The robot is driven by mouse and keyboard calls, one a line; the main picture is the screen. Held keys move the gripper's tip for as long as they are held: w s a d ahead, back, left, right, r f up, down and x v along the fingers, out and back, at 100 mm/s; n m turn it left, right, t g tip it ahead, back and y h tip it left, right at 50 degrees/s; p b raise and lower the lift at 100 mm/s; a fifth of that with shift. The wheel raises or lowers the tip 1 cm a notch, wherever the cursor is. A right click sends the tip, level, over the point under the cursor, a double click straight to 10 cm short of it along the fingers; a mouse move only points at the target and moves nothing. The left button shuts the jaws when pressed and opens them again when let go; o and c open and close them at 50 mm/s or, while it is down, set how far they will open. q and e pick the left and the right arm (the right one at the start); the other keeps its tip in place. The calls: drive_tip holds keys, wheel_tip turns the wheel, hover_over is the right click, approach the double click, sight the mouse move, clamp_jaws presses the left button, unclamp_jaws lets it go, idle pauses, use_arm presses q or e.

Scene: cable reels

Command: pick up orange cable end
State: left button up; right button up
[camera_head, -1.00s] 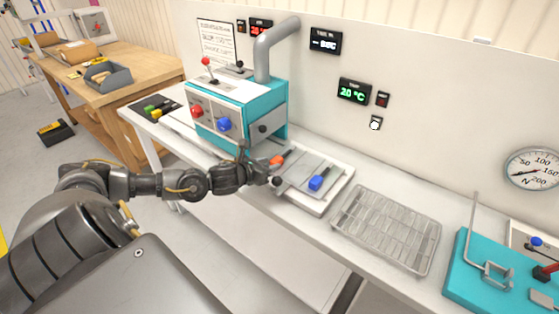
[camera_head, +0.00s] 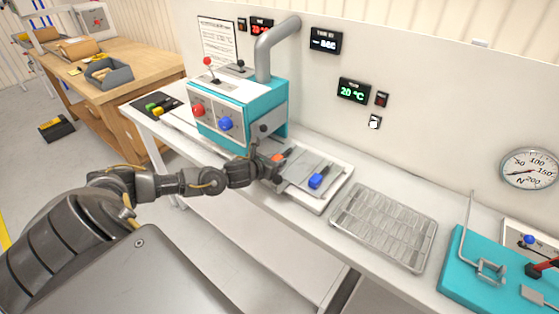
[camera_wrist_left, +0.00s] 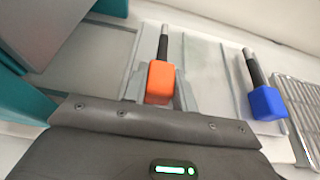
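The orange cable end (camera_head: 279,157) lies on a grey plate on the white tray, partly hidden by my left gripper in the head view. In the left wrist view the orange block (camera_wrist_left: 160,82) with its dark cable stub points away from me. My left gripper (camera_head: 267,163) is at it, with one finger on either side of the block in the wrist view (camera_wrist_left: 160,92). The fingers look open, with small gaps beside the block. The blue cable end (camera_head: 316,181) lies to the right on the same tray. My right gripper is out of view.
A teal and white machine (camera_head: 235,115) with a grey pipe stands just behind and left of my gripper. A wire rack (camera_head: 385,227) lies to the right of the tray (camera_head: 325,203). A teal fixture (camera_head: 490,275) is at far right.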

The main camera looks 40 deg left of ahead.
use_arm(q)
drive_tip(key=c, duration=0.3)
drive_tip(key=shift+r, duration=0.1)
drive_tip(key=shift+r+b, duration=0.25)
drive_tip(key=shift+b, duration=0.05)
wheel_tip(320, 180, up, 2)
drive_tip(key=shift+b, duration=0.55)
drive_tip(key=s+d+r+b, duration=0.2)
drive_tip(key=s+r+b, duration=0.3)
drive_tip(key=s+r, duration=0.5)
drive_tip(key=s, duration=0.3)
drive_tip(key=shift+s+r+b, duration=0.15)
drive_tip(key=shift+s+b, duration=0.2)
drive_tip(key=shift+s, duration=0.05)
